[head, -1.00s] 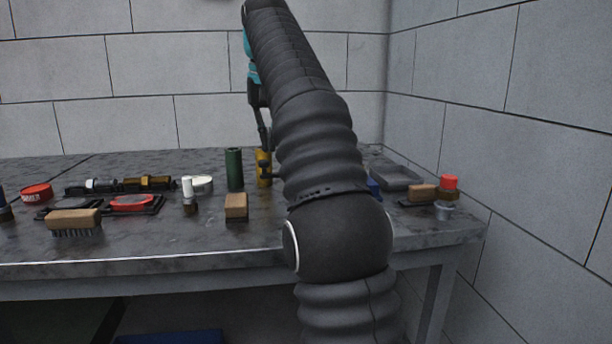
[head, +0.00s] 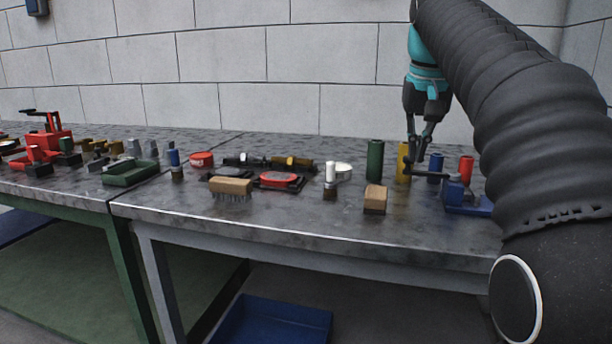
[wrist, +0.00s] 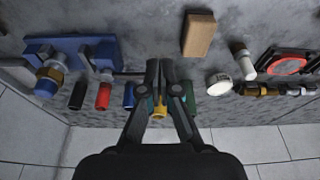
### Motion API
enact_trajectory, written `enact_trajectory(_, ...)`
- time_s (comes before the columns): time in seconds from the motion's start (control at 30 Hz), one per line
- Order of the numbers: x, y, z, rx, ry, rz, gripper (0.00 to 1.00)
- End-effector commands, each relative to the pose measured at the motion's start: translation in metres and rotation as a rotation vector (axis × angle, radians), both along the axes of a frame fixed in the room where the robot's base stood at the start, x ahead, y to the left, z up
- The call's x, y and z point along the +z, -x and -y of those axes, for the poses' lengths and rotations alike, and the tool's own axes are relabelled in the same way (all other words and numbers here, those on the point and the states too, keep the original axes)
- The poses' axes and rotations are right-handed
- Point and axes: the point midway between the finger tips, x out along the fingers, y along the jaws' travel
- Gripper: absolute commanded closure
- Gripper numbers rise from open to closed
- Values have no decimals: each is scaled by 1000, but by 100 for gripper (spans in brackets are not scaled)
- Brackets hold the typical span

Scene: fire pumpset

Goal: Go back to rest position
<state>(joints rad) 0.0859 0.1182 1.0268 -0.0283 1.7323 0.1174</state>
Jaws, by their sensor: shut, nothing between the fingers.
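My gripper (head: 420,150) hangs from the arm at the right of the head view, fingers pointing down over the back of the grey workbench (head: 290,222). It sits beside the upper part of a yellow cylinder (head: 403,160); I cannot tell if they touch. In the wrist view my gripper (wrist: 160,70) has its fingertips together and nothing shows between them. The yellow cylinder (wrist: 159,108) shows between the finger links there, partly hidden. My arm covers the right end of the bench in the head view.
A green cylinder (head: 375,160), a wood block (head: 375,199), a blue vise-like tool (head: 464,198) and a red cylinder (head: 466,168) stand close by. A brush (head: 231,188) lies further left. A second bench carries a red tool (head: 45,135) and green tray (head: 130,173). The wall is behind.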

Motion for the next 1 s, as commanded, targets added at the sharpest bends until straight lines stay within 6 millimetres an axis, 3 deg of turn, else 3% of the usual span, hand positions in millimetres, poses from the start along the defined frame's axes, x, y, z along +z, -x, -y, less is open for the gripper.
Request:
enact_trajectory(0.37,-66,82,-23,83,11,84,100)
enact_trajectory(0.67,-148,153,-36,142,18,147,100)
enact_trajectory(1.0,-255,226,-46,197,27,212,100)
